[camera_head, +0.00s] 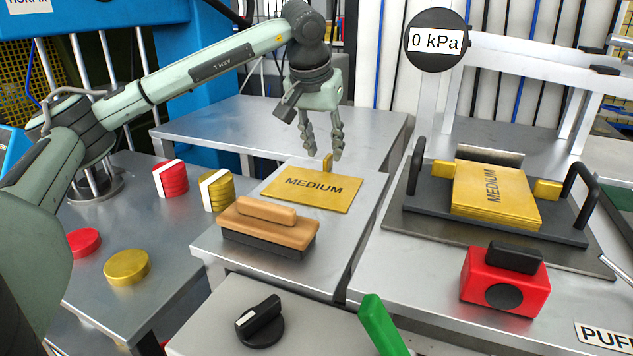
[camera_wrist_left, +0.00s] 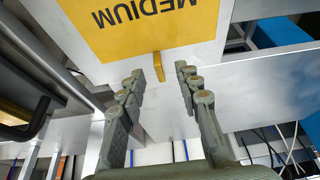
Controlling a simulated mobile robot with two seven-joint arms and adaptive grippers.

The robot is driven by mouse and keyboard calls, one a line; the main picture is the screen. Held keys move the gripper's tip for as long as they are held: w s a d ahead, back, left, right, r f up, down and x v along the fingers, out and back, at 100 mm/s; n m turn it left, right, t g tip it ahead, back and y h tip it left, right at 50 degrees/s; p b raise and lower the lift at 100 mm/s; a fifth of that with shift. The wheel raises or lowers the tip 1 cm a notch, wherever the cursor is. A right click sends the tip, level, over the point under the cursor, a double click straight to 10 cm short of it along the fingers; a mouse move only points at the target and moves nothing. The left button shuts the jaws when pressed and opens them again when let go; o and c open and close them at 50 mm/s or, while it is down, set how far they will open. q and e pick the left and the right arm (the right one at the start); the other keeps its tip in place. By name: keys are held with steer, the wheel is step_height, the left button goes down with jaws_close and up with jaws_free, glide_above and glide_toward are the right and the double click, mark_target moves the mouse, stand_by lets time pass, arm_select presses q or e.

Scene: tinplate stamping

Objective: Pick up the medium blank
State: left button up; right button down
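A gold sheet marked MEDIUM (camera_head: 312,186) lies flat on a grey metal plate; it also fills the upper part of the left wrist view (camera_wrist_left: 150,38). A small upright gold tab (camera_head: 328,162) stands at its far edge. My left gripper (camera_head: 325,154) hangs with its fingers pointing down near that far edge. Its fingers are apart with nothing seen between them. In the left wrist view the tab (camera_wrist_left: 158,66) shows between the fingertips, beyond them. A stack of gold MEDIUM sheets (camera_head: 490,195) lies in a dark tray on the right. My right gripper is not in view.
A wooden-handled block (camera_head: 268,228) sits just in front of the sheet. Red (camera_head: 171,178) and gold (camera_head: 217,190) disc stacks stand to the left. The dark tray (camera_head: 428,203) has black handles. A red box (camera_head: 503,282), a black knob (camera_head: 259,322) and a green handle (camera_head: 383,325) are nearer.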

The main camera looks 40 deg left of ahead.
arm_select(q)
steer(key=shift+x, duration=1.3)
jaws_close()
steer(key=shift+d+r, duration=0.1)
steer(key=shift+r, duration=0.05)
